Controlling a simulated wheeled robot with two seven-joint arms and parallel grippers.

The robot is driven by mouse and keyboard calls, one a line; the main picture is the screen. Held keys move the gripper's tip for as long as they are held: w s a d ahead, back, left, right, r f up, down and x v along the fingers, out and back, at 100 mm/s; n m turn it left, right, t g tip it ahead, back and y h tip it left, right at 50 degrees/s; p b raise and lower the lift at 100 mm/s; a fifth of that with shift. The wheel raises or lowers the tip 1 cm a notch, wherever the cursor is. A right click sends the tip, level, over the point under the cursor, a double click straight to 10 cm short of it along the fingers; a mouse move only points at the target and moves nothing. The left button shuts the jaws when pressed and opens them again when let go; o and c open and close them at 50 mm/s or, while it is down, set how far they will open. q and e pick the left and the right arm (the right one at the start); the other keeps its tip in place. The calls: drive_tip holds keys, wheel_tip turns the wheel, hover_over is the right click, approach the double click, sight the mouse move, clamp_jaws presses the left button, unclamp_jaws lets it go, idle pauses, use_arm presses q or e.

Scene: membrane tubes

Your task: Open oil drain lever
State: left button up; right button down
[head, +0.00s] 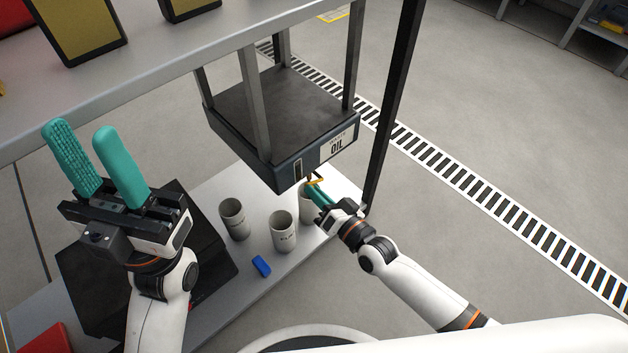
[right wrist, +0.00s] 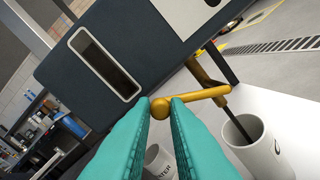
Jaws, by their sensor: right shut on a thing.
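The oil tank (head: 285,118) is a dark box with a white "OIL" label, mounted in a metal frame. The yellow drain lever (head: 316,182) sits under its front edge. It also shows in the right wrist view (right wrist: 205,96), its round end between my fingers. My right gripper (head: 314,190) is shut on the lever. A white cup (right wrist: 262,150) stands below the drain, and a dark streak runs down into it; I cannot tell whether it is oil. My left gripper (head: 82,135) is open and empty, raised at the left with teal fingers pointing up.
Two more white cups, one at the left (head: 234,219) and one in the middle (head: 284,232), stand on the light table (head: 215,302). A blue block (head: 261,266) lies nearby. A black panel (head: 90,285) is under my left arm. Frame posts (head: 390,110) stand close to the tank.

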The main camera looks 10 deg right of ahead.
sight(318, 164)
drive_tip(key=r+m, duration=0.1)
drive_tip(key=w+d+m+p, duration=0.1)
drive_tip(key=m, duration=0.1)
drive_tip(key=shift+d+r+m, duration=0.15)
drive_tip(key=shift+r+m, duration=0.15)
drive_tip(key=shift+r, duration=0.1)
drive_tip(key=shift+w+d+r+m+g+b, duration=0.15)
drive_tip(key=shift+w+d+r+m+b, duration=0.2)
drive_tip(key=shift+m, duration=0.55)
drive_tip(key=shift+w+d+r+m+g+b, duration=0.15)
drive_tip(key=shift+d+m, duration=0.3)
drive_tip(key=shift+m, duration=0.45)
drive_tip(key=shift+w+d+r+m+g+b, duration=0.15)
drive_tip(key=shift+w+d+m, duration=0.2)
drive_tip(key=shift+m, duration=0.55)
drive_tip(key=shift+d, duration=0.1)
drive_tip(key=c, duration=1.4)
unclamp_jaws()
drive_tip(key=f+p+v, duration=0.1)
drive_tip(key=p+v, duration=0.2)
drive_tip(key=v, duration=0.9)
drive_tip(key=shift+r, duration=0.25)
drive_tip(key=shift+d, duration=0.1)
